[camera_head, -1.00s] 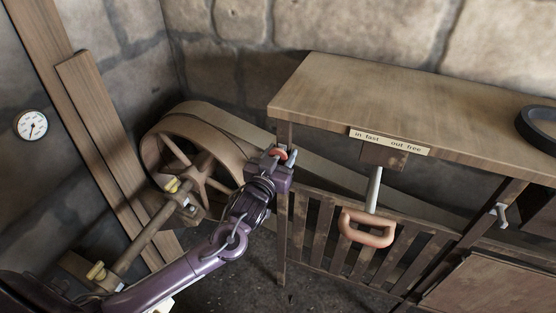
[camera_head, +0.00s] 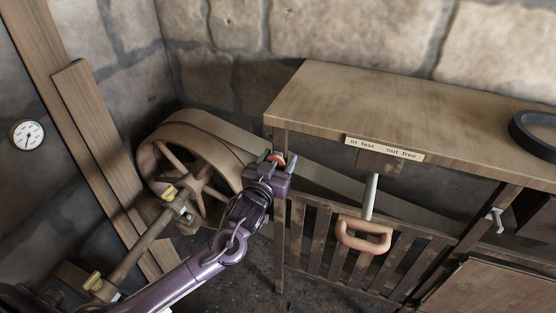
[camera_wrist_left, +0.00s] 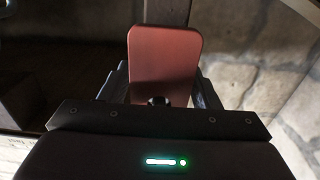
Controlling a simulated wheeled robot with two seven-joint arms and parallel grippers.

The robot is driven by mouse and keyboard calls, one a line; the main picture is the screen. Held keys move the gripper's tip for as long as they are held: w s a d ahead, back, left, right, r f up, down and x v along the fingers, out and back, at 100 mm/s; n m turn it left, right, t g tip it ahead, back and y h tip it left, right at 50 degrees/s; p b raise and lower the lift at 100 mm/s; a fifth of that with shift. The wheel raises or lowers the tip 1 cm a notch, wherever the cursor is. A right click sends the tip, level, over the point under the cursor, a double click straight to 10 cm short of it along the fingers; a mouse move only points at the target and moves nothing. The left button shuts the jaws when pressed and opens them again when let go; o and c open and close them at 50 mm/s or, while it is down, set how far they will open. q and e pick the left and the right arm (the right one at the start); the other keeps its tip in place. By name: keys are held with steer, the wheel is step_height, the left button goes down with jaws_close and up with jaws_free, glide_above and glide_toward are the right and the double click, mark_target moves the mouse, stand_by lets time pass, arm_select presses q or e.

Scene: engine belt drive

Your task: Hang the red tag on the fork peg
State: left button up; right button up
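The red tag (camera_head: 277,159) is a small flat plate held at the end of my left gripper (camera_head: 275,164). In the left wrist view the tag (camera_wrist_left: 166,58) stands up between the two fingers (camera_wrist_left: 162,88), with a small dark round spot near its lower edge. The gripper is in front of the bench's left corner, beside the wooden wheel's right rim. A lever with an orange loop handle (camera_head: 364,237) hangs under the label "in fast out free". I cannot tell which part is the fork peg; a small pale metal hook (camera_head: 495,219) shows at the right. My right gripper is not in view.
A wooden bench (camera_head: 390,100) spans the right, with a slatted guard (camera_head: 325,240) below. A spoked wheel (camera_head: 190,165) carries a wide belt at left. Planks (camera_head: 95,140) and a round gauge (camera_head: 27,134) are at the left wall. A dark ring (camera_head: 535,130) lies on the bench.

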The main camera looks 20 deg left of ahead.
arm_select(q)
steer(key=shift+o, duration=1.2)
steer(key=s, duration=0.8)
steer(key=s+a+f+m+g+y, duration=0.1)
steer(key=a+f+g, duration=0.1)
steer(key=f, duration=0.8)
steer(key=a+f+g, duration=0.2)
steer(key=f, duration=0.9)
steer(key=s+a+f+g, duration=0.1)
steer(key=s+f+g, duration=0.1)
steer(key=s+f, duration=0.45)
steer(key=s+a+f+g, duration=0.1)
steer(key=s+f+g, duration=0.2)
steer(key=f, duration=0.7)
steer(key=s+d+f+g, duration=0.1)
steer(key=s+f+g, duration=0.1)
steer(key=s+f, duration=0.4)
steer(key=s+d+f+m+g, duration=0.1)
steer(key=s+f, duration=0.6)
steer(key=s, duration=0.8)
steer(key=s+d+f+g+h, duration=0.1)
steer(key=s+d+f+g, duration=0.2)
steer(key=s, duration=0.8)
step_height(320, 180, down, 3)
steer(key=shift+s+f+g, duration=0.15)
steer(key=shift+s+g, duration=0.05)
steer(key=shift+g, duration=0.8)
